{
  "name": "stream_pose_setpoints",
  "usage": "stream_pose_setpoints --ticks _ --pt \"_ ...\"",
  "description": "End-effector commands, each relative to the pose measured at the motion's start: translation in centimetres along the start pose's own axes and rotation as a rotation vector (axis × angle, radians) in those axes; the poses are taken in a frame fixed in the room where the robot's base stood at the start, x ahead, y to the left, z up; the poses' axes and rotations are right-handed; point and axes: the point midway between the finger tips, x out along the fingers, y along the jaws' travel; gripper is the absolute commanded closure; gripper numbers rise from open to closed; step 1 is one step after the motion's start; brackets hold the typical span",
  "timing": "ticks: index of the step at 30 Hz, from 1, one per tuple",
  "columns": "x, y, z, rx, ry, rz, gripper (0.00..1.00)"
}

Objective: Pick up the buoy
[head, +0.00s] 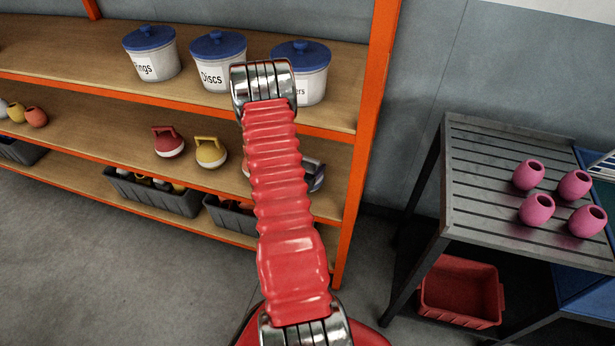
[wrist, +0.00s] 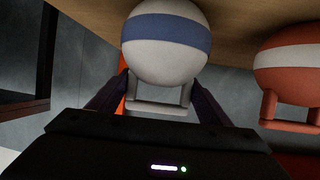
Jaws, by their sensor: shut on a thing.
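In the wrist view a white buoy (wrist: 165,58) with a blue band and a grey handle (wrist: 158,107) fills the space between the fingers of my gripper (wrist: 156,95). The gripper is shut on it, with a finger on each side near the handle. The buoy appears upside down there, against the wooden shelf board. In the head view my red arm covers most of this spot; only a small blue and white part shows at its right side on the middle shelf. I cannot tell whether the buoy touches the board.
An orange buoy (wrist: 290,65) with a white band is close beside it. A red buoy (head: 167,142) and a yellow buoy (head: 210,153) stand further left. Lidded tubs (head: 218,62) are above, grey crates (head: 152,193) below. An orange post (head: 366,130) bounds the shelf. Pink floats (head: 537,209) lie on a table.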

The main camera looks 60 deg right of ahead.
Motion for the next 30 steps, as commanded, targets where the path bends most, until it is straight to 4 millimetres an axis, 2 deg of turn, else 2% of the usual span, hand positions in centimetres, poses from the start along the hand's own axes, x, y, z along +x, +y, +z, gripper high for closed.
stream_pose_setpoints --ticks 2,12,23,30 --pt "0.0 0.0 0.0 0.0 0.0 0.0 0.52" --pt "0.0 0.0 -0.1 0.001 0.001 0.0 0.75" --pt "-0.1 0.0 -0.4 0.001 0.002 0.0 0.75" --pt "-0.8 0.0 -2.1 0.002 0.004 0.0 0.75"
